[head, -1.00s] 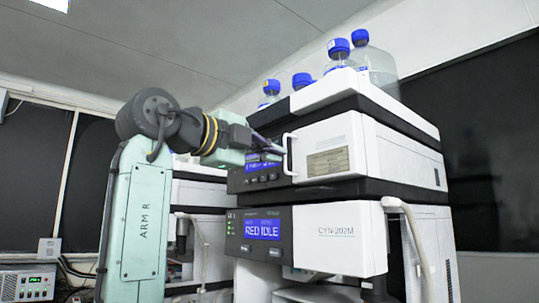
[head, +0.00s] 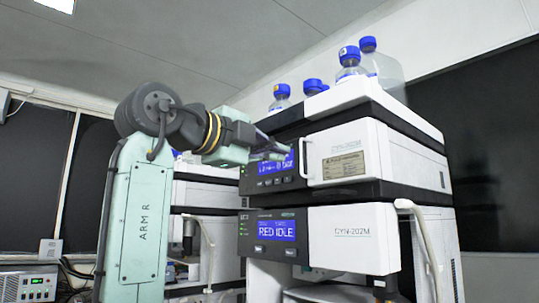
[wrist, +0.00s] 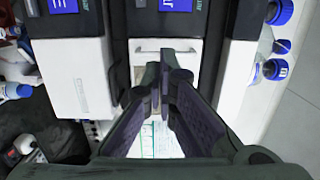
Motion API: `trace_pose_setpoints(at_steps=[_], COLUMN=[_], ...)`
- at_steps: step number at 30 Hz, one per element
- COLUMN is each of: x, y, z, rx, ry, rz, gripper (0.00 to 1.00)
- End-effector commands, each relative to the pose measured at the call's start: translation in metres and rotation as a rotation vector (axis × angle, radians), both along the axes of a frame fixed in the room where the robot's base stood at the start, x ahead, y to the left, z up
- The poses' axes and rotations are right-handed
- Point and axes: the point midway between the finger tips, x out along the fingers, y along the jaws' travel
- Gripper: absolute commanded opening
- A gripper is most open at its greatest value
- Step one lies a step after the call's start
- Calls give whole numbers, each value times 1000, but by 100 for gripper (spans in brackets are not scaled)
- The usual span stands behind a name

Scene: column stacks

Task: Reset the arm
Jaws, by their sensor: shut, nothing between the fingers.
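My gripper (head: 284,152) is shut and empty. It is in front of the upper module's dark panel and blue screen, partly covering that screen, just left of the white door handle (head: 305,160). In the wrist view my gripper (wrist: 166,78) shows dark fingers drawn together at the tips, with the handle (wrist: 168,51) beyond them. I cannot tell whether the fingertips touch anything.
The lower module (head: 352,237) reads "RED IDLE". Blue-capped bottles (head: 350,66) stand on top of the stack. A pale hose (head: 420,235) hangs at its right side. Another stack (head: 200,190) is behind my arm. Open space lies above my arm.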

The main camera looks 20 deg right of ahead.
Motion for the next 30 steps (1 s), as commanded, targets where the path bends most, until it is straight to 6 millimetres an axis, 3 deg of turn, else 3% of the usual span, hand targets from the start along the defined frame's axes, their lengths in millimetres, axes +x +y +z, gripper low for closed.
trace_pose_setpoints(at_steps=[1, 3, 9, 15, 26, 29, 30], x=[6, 10, 19, 24, 31, 54, 67], y=[19, 36, 74, 93, 102, 126, 144], z=[-1, 0, 1, 1, -2, -10, -15], rx=[-6, -5, -5, -4, -23, -107, -164], ry=[5, 4, 3, 3, 11, 39, 55], rz=[8, 7, 4, 4, 22, 101, 151], gripper=[0, 0, 0, 0, 0, 0, 0])
